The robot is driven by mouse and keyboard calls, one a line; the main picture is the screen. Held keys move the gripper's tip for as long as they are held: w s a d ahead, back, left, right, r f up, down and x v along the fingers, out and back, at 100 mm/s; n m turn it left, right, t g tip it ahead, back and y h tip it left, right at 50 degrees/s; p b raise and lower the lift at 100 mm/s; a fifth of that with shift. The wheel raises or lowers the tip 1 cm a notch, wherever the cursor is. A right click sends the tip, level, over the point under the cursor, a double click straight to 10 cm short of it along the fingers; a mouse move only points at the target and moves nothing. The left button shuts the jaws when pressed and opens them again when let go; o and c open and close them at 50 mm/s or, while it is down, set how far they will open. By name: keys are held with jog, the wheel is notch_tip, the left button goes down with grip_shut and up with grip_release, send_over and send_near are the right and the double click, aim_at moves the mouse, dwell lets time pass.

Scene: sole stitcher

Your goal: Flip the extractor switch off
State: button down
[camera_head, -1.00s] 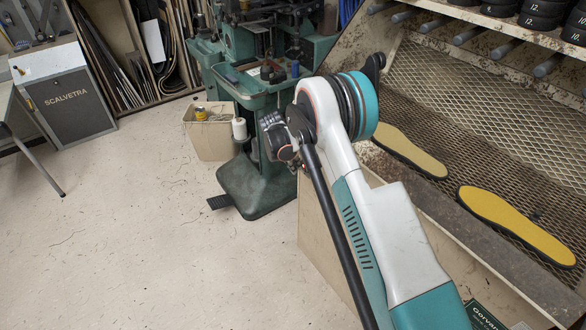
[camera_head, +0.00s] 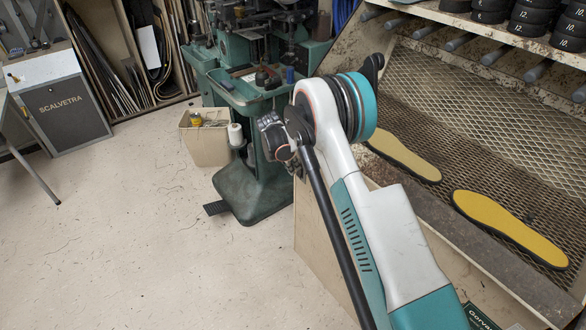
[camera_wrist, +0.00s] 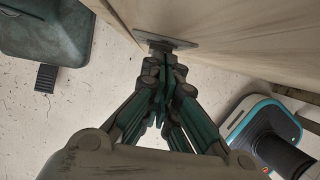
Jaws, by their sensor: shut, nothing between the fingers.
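My gripper (camera_wrist: 163,85) shows in the wrist view with its dark green fingers drawn together and empty. Its tips are close to a pale wooden panel (camera_wrist: 235,35). A flat grey plate (camera_wrist: 165,40) sticks out from this panel just beyond the fingertips; I cannot tell whether the plate belongs to the extractor switch or whether the tips touch it. No switch lever can be made out in either view. In the head view my arm hides the gripper, and the wooden side panel (camera_head: 318,250) of the rack shows behind the arm.
The green stitching machine (camera_head: 250,190) stands left of my arm, its pedal (camera_wrist: 45,77) on the floor. A beige bin (camera_head: 204,145) stands beside it. The mesh rack at right holds two yellow insoles (camera_head: 404,155) (camera_head: 510,226). The floor (camera_head: 120,240) at left is clear.

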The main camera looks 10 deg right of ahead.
jog(key=shift+a, duration=0.1)
jog(key=p+v, duration=0.3)
jog(key=v, duration=0.8)
jog(key=shift+s+a+p, duration=0.25)
jog(key=shift+a+p, duration=0.1)
jog(key=shift+a, duration=0.1)
